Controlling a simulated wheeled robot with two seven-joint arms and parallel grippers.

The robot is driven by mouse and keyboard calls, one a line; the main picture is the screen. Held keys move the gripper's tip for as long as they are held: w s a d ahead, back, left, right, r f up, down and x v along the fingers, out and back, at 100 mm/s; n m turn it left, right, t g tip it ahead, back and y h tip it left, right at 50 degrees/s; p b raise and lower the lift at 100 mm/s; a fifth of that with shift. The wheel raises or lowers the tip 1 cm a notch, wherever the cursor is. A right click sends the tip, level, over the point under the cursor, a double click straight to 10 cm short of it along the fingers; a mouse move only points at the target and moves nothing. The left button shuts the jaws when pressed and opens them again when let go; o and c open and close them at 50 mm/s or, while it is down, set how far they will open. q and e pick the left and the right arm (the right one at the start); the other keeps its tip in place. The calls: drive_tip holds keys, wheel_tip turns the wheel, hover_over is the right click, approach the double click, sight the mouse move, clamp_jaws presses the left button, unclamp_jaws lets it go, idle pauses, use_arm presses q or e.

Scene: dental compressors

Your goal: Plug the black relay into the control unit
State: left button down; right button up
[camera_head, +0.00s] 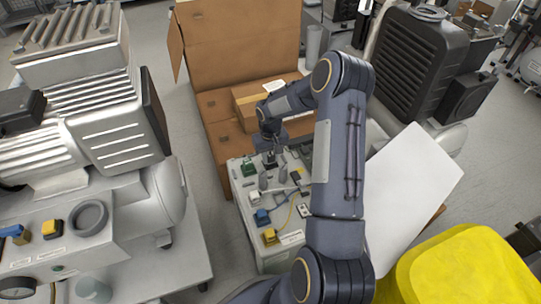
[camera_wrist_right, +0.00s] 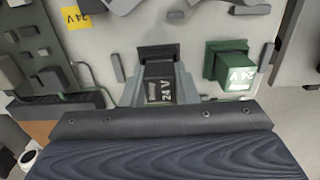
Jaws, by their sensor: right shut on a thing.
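The control unit (camera_head: 250,222) is a pale grey box with a panel of small parts on top, below the middle of the head view. Its panel (camera_wrist_right: 205,25) fills much of the right wrist view. My right gripper (camera_head: 269,158) is over the panel's far part. In the wrist view, my right gripper (camera_wrist_right: 159,90) is shut on the black relay (camera_wrist_right: 160,84), marked 24 V. A dark block or socket (camera_wrist_right: 157,51) shows just beyond the relay; I cannot tell whether the relay is seated in it. My left gripper is not in view.
A green 24 V relay (camera_wrist_right: 228,60) sits just right of the gripper. A blue part (camera_head: 262,217) and a yellow part (camera_head: 269,237) sit on the panel's near side. Cardboard boxes (camera_head: 218,110) stand behind; a compressor (camera_head: 100,120) stands left and a yellow bin (camera_head: 465,268) right.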

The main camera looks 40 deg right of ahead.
drive_tip(key=shift+f, duration=0.3)
drive_tip(key=o, duration=1)
drive_tip(key=shift+s, duration=0.1)
drive_tip(key=shift+a, duration=0.15)
drive_tip(key=shift+a+f, duration=0.1)
drive_tip(key=shift+c, duration=0.5)
drive_tip(key=shift+a, duration=0.1)
